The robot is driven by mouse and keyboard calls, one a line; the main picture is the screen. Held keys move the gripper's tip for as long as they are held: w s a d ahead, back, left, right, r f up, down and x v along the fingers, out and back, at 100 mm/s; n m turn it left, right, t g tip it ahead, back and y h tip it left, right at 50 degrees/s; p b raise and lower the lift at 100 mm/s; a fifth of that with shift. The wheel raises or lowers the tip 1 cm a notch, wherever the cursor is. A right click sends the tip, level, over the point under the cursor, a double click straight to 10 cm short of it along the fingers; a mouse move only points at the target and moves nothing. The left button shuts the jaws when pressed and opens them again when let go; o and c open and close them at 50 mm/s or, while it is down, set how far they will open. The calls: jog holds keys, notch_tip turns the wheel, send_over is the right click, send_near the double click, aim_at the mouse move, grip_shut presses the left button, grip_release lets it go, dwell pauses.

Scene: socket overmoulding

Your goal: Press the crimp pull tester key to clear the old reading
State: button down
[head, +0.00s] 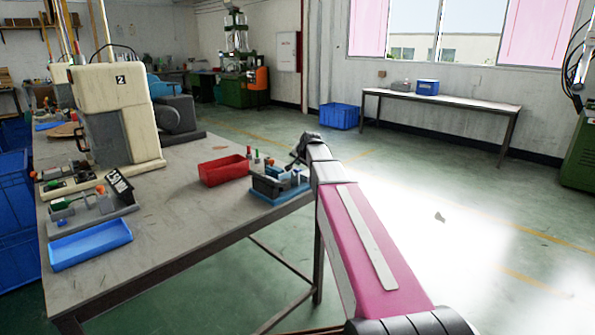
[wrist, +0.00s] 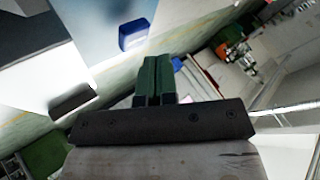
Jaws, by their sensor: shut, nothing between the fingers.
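A small grey device on a blue base (head: 275,188) sits at the table's right edge. I cannot tell for certain which is the crimp pull tester, and no key can be made out. My gripper (head: 298,155) is just above and right of the blue-based device and partly overlaps it in the head view. Its two dark green fingers are shut together and empty in the wrist view (wrist: 157,80). The wrist view shows neither device clearly.
A red tray (head: 224,170) lies left of the blue-based device, and a blue tray (head: 90,244) lies at the table's front left. A tall cream machine marked 2 (head: 115,110) stands behind. The table (head: 180,232) is bare between the trays. Open floor lies to the right.

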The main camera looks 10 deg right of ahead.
jog(key=shift+f, duration=0.1)
jog(key=shift+f, duration=0.3)
